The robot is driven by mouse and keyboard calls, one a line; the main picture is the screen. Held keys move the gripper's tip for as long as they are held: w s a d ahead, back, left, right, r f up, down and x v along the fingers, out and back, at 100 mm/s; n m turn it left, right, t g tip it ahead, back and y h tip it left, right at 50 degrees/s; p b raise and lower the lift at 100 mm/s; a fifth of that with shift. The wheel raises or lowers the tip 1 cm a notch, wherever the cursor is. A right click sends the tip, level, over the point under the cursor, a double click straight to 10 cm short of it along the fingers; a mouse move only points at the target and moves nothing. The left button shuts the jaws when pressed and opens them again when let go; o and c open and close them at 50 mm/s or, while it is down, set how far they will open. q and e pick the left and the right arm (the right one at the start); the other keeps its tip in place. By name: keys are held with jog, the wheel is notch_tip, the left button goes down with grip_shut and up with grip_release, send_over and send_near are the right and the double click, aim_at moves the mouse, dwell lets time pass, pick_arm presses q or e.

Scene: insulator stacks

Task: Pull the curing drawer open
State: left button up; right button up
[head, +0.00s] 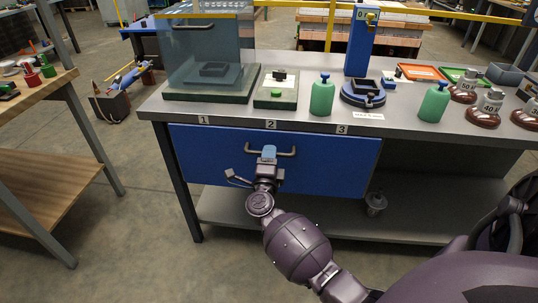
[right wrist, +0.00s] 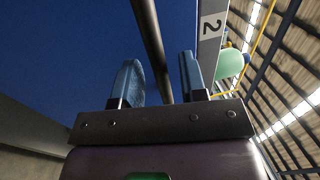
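The curing drawer (head: 215,155) has a wide blue front set under the bench top, and it looks shut. Its dark bar handle (head: 287,153) is on the front, below label 2. My right gripper (head: 268,151) is at the handle's middle. In the right wrist view, the handle bar (right wrist: 151,40) passes between the two blue fingers of this gripper (right wrist: 160,82). A gap shows on each side of the bar, so the gripper looks open around it. My left gripper is not in view.
The grey bench top (head: 225,114) carries a clear glass case (head: 208,45), green bottles (head: 322,96), a blue stand (head: 360,45) and brown insulators (head: 484,119). A lower shelf (head: 300,215) lies under the drawer. A wooden table (head: 35,185) stands at left, with open floor between.

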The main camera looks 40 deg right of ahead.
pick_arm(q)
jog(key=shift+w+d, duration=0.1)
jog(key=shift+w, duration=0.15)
pick_arm(e)
jog(key=shift+w+d+r, duration=0.15)
jog(key=shift+w+d, duration=0.2)
jog(key=shift+d, duration=0.1)
grip_shut()
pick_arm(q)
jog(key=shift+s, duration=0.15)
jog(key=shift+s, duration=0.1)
